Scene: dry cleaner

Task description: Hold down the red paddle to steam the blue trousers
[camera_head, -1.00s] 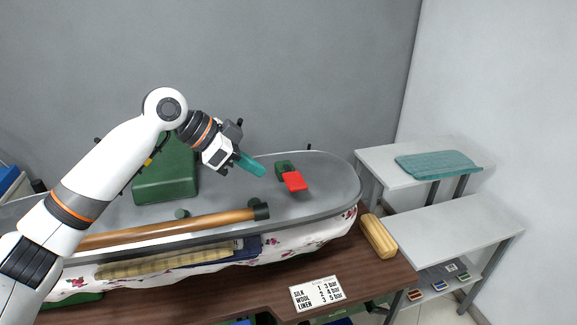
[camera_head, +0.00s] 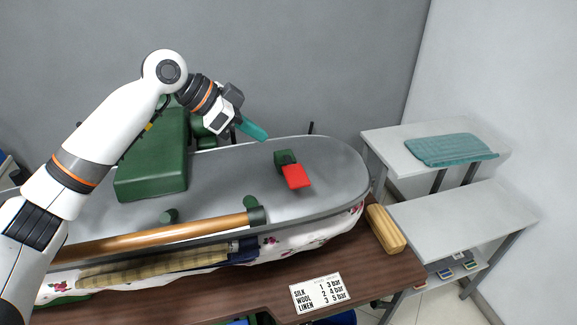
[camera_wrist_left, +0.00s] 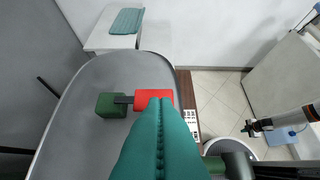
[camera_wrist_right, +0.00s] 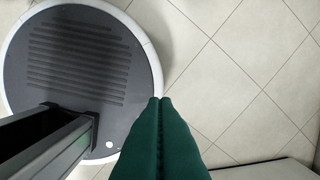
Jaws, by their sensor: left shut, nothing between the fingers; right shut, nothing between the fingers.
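The red paddle (camera_head: 296,176) juts from a small green block (camera_head: 285,158) on the grey pressing board (camera_head: 230,175). It also shows in the left wrist view (camera_wrist_left: 153,99), just beyond my fingertips. My left gripper (camera_head: 265,137) is shut and empty, with teal fingers in the air above the board, up and left of the paddle and apart from it. Dark blue cloth (camera_head: 244,252) hangs folded under the board's front edge; I cannot tell whether it is the trousers. My right gripper (camera_wrist_right: 160,100) is shut and empty above the tiled floor, out of the head view.
A wooden roller (camera_head: 160,236) runs along the board's front, near a large green block (camera_head: 150,170). A brown table (camera_head: 345,265) bears a pressure sign (camera_head: 317,292) and a wooden block (camera_head: 385,229). White tables (camera_head: 465,225) stand right, one bearing folded teal cloth (camera_head: 450,150).

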